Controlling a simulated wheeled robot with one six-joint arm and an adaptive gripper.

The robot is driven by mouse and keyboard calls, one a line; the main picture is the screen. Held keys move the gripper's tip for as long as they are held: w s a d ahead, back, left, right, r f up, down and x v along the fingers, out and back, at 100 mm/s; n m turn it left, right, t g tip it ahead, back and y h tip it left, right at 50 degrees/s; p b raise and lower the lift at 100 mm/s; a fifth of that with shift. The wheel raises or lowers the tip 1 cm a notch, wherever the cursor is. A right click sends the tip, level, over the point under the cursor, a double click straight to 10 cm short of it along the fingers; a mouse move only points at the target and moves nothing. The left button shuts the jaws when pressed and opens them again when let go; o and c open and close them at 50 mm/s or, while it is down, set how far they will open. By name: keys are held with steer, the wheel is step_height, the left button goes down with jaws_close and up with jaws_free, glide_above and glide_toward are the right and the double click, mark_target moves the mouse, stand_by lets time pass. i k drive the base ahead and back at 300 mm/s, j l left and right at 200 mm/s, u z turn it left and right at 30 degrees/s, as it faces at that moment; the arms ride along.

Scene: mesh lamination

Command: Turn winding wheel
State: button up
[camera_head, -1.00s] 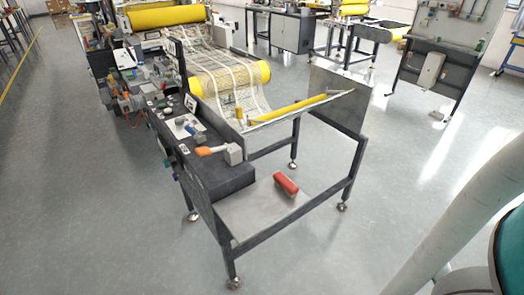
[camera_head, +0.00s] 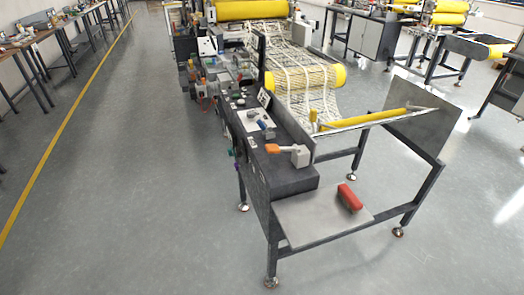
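The mesh machine stands right of centre, with a dark side frame (camera_head: 270,180). A white mesh (camera_head: 292,42) runs over a yellow roller (camera_head: 340,75) in its middle and hangs towards the front. A larger yellow roller (camera_head: 250,10) is at the back. A thin yellow bar (camera_head: 372,117) lies across the front end. An orange-handled grey part (camera_head: 286,149) sits on the side frame. I cannot tell for certain which part is the winding wheel. My gripper is not in view.
A red block (camera_head: 349,197) lies on the low front shelf (camera_head: 300,225). A grey panel (camera_head: 425,105) stands at the machine's front right. Workbenches (camera_head: 35,45) line the left wall. The grey floor (camera_head: 130,180) left of the machine is clear, with a yellow line (camera_head: 65,125).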

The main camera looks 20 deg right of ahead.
mark_target(240, 151)
steer(key=i+j+z, duration=0.15)
steer(key=j, duration=0.2)
steer(key=i+j+z, duration=0.2)
steer(key=j, duration=0.2)
steer(key=i+j+z, duration=0.15)
steer(key=j, duration=0.3)
steer(key=i+j+z, duration=0.15)
steer(key=j, duration=0.25)
steer(key=i+j+z, duration=0.15)
steer(key=j, duration=0.3)
steer(key=j+z, duration=0.2)
steer(key=j, duration=0.25)
steer(key=i+j+u, duration=0.5)
steer(key=i+u, duration=0.3)
steer(key=i, duration=0.1)
